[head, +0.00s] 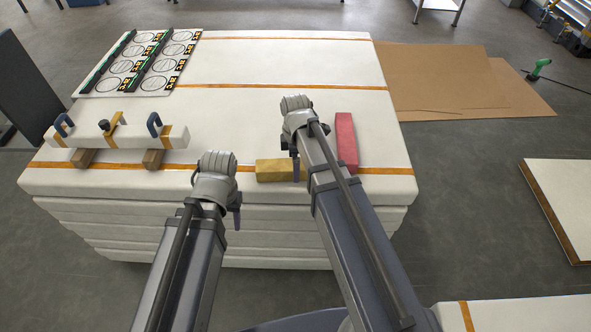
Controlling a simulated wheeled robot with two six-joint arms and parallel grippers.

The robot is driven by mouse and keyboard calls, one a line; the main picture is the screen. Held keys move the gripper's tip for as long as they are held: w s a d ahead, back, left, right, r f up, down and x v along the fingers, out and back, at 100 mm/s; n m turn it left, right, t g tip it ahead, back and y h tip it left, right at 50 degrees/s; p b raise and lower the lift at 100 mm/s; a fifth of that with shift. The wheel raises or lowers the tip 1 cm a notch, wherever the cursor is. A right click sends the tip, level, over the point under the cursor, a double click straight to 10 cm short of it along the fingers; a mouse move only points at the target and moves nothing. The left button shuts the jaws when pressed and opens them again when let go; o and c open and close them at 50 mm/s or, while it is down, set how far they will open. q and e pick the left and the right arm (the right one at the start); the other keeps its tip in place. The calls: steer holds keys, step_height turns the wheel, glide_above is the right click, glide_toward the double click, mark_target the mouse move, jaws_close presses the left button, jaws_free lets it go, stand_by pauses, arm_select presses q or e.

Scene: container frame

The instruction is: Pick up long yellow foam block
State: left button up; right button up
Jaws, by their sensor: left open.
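The yellow foam block (271,171) lies near the front edge of the white stacked panels, on the orange strip, its long side running left to right. The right arm's finger overlaps its right end in the picture; I cannot tell whether they touch. My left gripper (215,194) is open, to the left of the yellow block and apart from it in the picture. My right gripper (291,155) is above the right part of the yellow block; its jaws are mostly hidden by its own wrist.
A red block (346,140) lies just right of my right arm. A white beam with clamps (100,137) rests on wooden blocks at the left. A panel with circles and black strips (140,62) lies at the back left. The middle of the white top is clear.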

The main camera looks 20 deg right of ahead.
steer(key=c, duration=1.1)
arm_select(q)
steer(key=shift+r, duration=0.1)
